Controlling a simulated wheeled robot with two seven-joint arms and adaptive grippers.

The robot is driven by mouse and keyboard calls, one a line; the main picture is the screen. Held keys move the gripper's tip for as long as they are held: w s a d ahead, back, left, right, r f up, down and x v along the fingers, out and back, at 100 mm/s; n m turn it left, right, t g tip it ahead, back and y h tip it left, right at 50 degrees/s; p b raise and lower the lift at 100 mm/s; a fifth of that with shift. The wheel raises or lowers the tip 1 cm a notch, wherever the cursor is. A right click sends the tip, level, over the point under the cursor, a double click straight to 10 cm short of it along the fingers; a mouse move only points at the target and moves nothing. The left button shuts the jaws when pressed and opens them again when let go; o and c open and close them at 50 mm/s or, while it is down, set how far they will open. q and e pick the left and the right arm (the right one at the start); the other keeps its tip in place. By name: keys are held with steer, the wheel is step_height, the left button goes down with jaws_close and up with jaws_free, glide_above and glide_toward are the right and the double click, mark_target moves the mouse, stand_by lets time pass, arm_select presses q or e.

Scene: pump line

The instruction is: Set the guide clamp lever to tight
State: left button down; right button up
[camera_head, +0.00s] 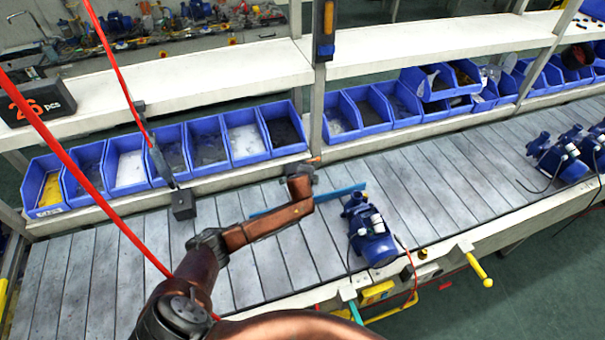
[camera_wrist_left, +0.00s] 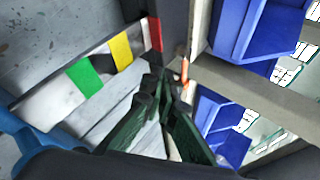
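The left gripper (camera_head: 301,172) is at the back edge of the slatted conveyor, beside the rack post and above the blue guide rail (camera_head: 340,192). In the left wrist view its dark fingers (camera_wrist_left: 160,84) converge at the tips and look shut, with nothing seen between them. A small orange piece, apparently the clamp lever (camera_wrist_left: 184,69), stands just beyond the fingertips; I cannot tell whether they touch it. A pale plate with green, yellow and red bands (camera_wrist_left: 84,77) lies to its left. In the head view only a bit of orange shows by the gripper. The right gripper is out of view.
A blue pump (camera_head: 371,240) stands on the conveyor right of my left arm; more pumps (camera_head: 560,155) stand at far right. Blue bins (camera_head: 245,140) line the rack behind. A black block (camera_head: 183,205) with a post stands left of the gripper. Red cables hang at left.

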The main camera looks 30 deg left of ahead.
arm_select(q)
steer(key=p+v, duration=0.1)
steer(key=v, duration=0.9)
steer(key=shift+s, duration=0.4)
